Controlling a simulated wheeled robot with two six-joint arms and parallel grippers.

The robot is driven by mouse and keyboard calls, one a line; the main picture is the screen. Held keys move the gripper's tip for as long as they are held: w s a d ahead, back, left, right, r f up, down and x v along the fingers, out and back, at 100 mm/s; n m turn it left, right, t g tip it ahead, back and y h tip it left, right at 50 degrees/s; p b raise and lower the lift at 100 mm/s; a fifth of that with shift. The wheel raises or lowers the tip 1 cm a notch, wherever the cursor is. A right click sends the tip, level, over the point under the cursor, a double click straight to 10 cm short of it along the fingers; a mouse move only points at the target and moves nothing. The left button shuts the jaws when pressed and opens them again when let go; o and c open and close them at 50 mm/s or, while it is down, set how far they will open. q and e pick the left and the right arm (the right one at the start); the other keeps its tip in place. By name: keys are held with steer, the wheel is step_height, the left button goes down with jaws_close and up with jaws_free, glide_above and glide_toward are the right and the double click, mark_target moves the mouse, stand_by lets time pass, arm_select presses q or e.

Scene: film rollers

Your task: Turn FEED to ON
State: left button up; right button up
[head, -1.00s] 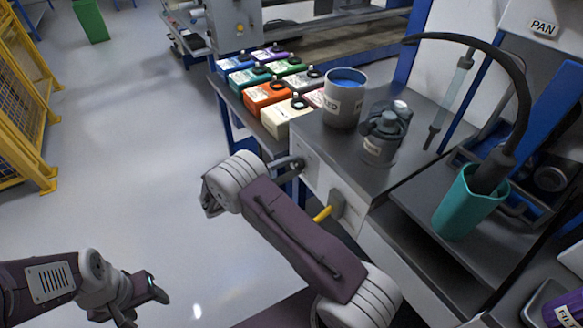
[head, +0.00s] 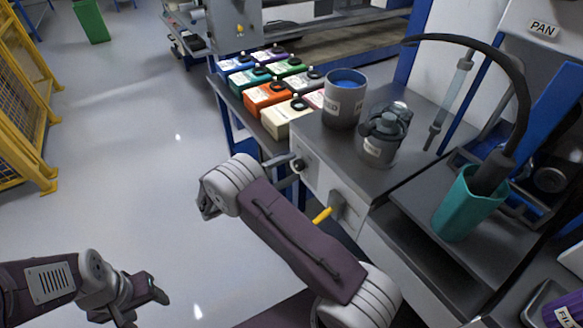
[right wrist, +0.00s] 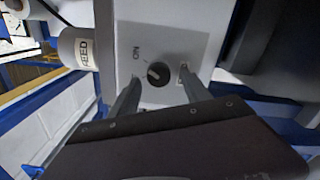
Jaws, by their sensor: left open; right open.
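A round black knob (right wrist: 159,74) sits on a pale panel (right wrist: 190,35). The word ON is printed near it, and a small pale mark shows on the knob's left part. The knob also shows in the head view (head: 298,165) on the end face of the grey-topped cabinet. My right gripper (right wrist: 159,76) is open, its fingertips on either side of the knob in the right wrist view, with gaps on both sides. In the head view it is largely hidden behind my arm. My left gripper (head: 155,290) is open and empty over the floor at lower left.
A yellow lever (head: 322,215) sticks out of the cabinet. Several coloured boxes (head: 268,96) stand behind. The floor at left is clear.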

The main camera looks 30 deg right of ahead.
steer(key=a, duration=0.8)
steer(key=shift+s+a+p, duration=0.15)
steer(key=shift+s+p, duration=0.2)
steer(key=shift+p, duration=0.1)
